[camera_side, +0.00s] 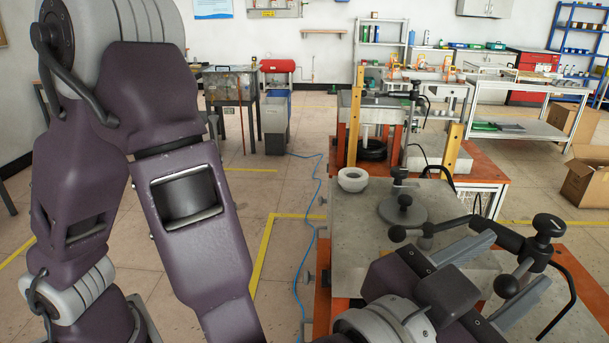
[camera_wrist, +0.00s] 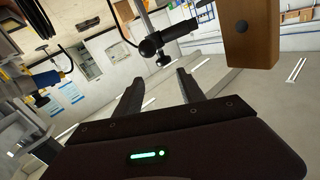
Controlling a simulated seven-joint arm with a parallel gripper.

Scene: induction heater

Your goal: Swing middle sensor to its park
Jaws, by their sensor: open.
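My gripper (camera_side: 518,260) is at the lower right of the side view, over the near part of the work table. Its two grey fingers are open with nothing visible between them. In the wrist view the open fingers (camera_wrist: 160,75) point at a black sensor arm (camera_wrist: 185,30) with a dark ball knob, just beyond the fingertips and apart from them in the picture. In the side view a black sensor arm (camera_side: 510,240) with knobs and a cable runs close behind the fingers, partly hidden by them. Another black arm (camera_side: 401,94) stands farther back. I cannot tell for certain which is the middle sensor.
A grey round disc with a black knob (camera_side: 403,209) and a pale ring (camera_side: 353,179) sit on the grey plate (camera_side: 350,230). Yellow posts (camera_side: 355,115) (camera_side: 452,150) rise from the table. A brown block (camera_wrist: 250,28) is right of the sensor arm in the wrist view.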

